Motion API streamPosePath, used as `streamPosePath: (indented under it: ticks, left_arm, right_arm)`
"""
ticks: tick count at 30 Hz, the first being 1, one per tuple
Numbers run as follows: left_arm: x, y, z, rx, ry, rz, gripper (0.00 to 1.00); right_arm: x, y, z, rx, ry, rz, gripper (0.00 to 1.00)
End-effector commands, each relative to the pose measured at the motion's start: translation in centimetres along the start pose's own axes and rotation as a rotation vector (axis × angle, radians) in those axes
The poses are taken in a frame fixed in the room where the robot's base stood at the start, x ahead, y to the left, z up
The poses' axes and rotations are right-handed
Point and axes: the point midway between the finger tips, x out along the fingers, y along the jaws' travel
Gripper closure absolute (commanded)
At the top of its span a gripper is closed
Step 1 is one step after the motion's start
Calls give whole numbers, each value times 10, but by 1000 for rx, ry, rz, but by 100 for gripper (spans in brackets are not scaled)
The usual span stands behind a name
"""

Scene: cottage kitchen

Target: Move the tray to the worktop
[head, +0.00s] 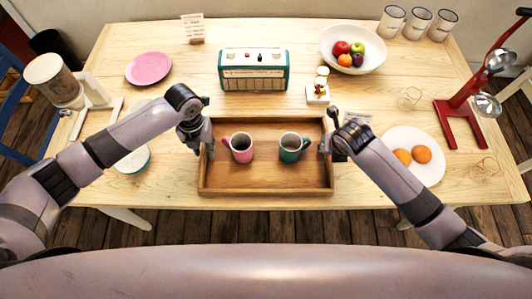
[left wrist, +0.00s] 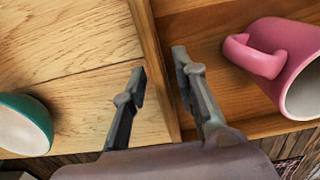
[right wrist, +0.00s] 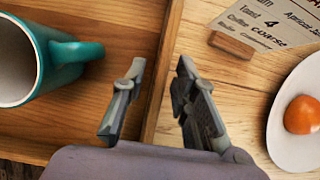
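The wooden tray (head: 266,185) lies on the table near its front edge. A pink mug (head: 241,148) and a teal mug (head: 291,148) stand upright in it. My left gripper (head: 204,142) is at the tray's left wall. In the left wrist view its fingers (left wrist: 160,80) are open, one on each side of that wall (left wrist: 155,65). My right gripper (head: 328,142) is at the right wall. In the right wrist view its fingers (right wrist: 160,85) are open, one on each side of the wall (right wrist: 164,70). I see gaps between fingers and walls.
A teal radio (head: 254,70) stands behind the tray. A plate with orange fruit (head: 412,156) is to the right, a red stand (head: 462,115) beyond it. A teal-rimmed bowl (head: 134,160) sits left.

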Motion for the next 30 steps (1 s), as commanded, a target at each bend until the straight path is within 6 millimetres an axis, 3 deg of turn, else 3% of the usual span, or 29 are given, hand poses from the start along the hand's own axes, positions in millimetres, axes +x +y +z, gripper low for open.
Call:
streamPosePath:
  ticks: [11, 30]
  left_arm:
    - [0, 0, 0, 0, 0, 0, 100]
    - [0, 0, 0, -1, 0, 0, 100]
  right_arm:
    - [0, 0, 0, 0, 0, 0, 100]
    - [0, 0, 0, 2, 0, 1, 100]
